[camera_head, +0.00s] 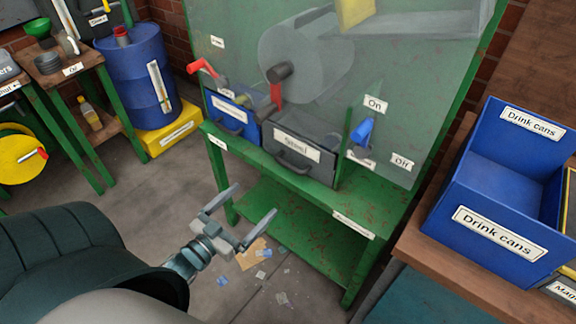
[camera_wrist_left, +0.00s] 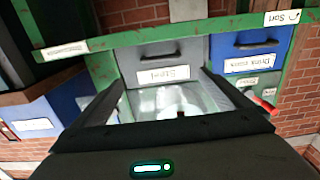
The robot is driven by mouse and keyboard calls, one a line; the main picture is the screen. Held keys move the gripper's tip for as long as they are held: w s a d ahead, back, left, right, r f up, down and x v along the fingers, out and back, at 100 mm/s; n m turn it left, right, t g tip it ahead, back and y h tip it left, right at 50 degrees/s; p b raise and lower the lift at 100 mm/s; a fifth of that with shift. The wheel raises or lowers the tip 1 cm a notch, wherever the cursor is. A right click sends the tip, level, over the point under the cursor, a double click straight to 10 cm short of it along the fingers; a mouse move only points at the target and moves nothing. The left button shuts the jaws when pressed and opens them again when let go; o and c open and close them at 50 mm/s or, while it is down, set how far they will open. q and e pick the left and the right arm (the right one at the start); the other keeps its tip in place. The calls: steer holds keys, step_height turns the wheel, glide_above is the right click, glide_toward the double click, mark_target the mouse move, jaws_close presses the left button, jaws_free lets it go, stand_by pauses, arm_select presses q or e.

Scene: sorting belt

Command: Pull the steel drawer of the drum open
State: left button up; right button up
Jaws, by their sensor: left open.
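The steel drawer (camera_head: 315,164) is a dark grey front with a white "Steel" label and a dark bar handle (camera_head: 293,162). It sits closed in the green drum stand (camera_head: 300,225), under the grey drum (camera_head: 305,58) behind a clear panel. My left gripper (camera_head: 238,202) is open and empty, in front of and below the drawer, apart from the handle. In the left wrist view, which looks upside down, the steel drawer (camera_wrist_left: 160,62) lies ahead between the two fingers (camera_wrist_left: 158,98). My right gripper is not in view.
A blue drawer (camera_head: 232,115) sits left of the steel one, with a red crank (camera_head: 205,68) above. A blue lever (camera_head: 362,131) stands between On and Off labels. Litter (camera_head: 250,255) lies on the floor.

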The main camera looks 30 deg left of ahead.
mark_target(289, 165)
arm_select(q)
steer(key=shift+w, duration=0.1)
steer(key=w, duration=0.5)
steer(key=w+p, duration=0.1)
steer(key=w, duration=0.4)
steer(key=w+d+p, duration=0.1)
steer(key=w, duration=0.4)
steer(key=shift+w+d, duration=0.1)
steer(key=shift+w, duration=1)
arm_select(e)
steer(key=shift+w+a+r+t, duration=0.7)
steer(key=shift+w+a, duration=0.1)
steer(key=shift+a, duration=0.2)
arm_select(q)
steer(key=shift+d, duration=0.1)
steer(key=c, duration=1.2)
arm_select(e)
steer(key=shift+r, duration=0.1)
